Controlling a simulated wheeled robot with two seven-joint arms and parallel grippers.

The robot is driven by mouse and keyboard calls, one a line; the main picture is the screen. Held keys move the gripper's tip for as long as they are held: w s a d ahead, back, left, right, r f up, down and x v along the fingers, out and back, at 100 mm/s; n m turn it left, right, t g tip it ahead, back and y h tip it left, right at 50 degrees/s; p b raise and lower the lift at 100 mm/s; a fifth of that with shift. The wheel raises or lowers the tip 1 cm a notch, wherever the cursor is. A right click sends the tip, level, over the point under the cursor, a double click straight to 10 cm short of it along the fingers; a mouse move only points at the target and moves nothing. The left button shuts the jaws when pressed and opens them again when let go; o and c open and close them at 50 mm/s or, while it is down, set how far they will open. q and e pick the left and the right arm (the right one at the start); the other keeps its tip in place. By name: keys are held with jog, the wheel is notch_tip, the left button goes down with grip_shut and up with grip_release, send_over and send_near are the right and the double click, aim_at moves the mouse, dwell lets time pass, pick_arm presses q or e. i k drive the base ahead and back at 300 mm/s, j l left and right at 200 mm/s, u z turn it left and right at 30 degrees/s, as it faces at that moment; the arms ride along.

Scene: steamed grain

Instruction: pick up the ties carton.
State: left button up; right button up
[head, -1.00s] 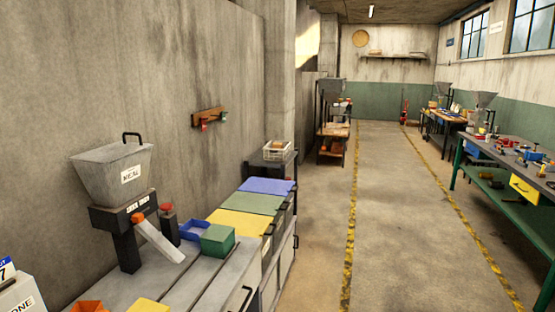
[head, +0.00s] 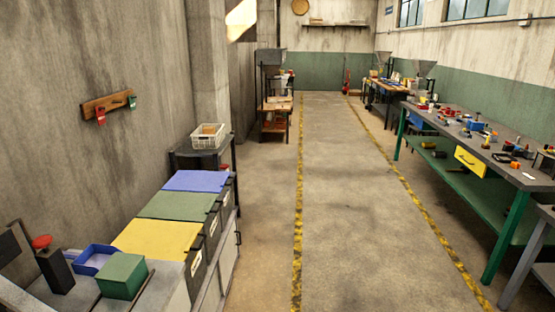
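No carton that I can make out as the ties carton shows in the head view. A green box (head: 122,276) sits at the lower left on the grey counter, beside an open blue tray (head: 97,258). I cannot read any label on the box. Neither of my grippers is in view.
Yellow (head: 158,240), green (head: 178,206) and blue (head: 197,181) lids line the left counter. A white basket (head: 208,136) stands on a dark stand behind them. A long workbench (head: 480,150) with tools stands right. The floor (head: 335,200) between is clear.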

aim_at(206, 130)
jog(key=i, duration=3.35)
jog(key=i+l+u, duration=0.15)
jog(key=i+u, duration=0.15)
jog(key=i, duration=0.25)
jog(key=i+l+u, duration=0.3)
jog(key=i, duration=0.2)
jog(key=i+l+u, duration=0.35)
jog(key=i+l, duration=0.05)
jog(key=i, duration=0.1)
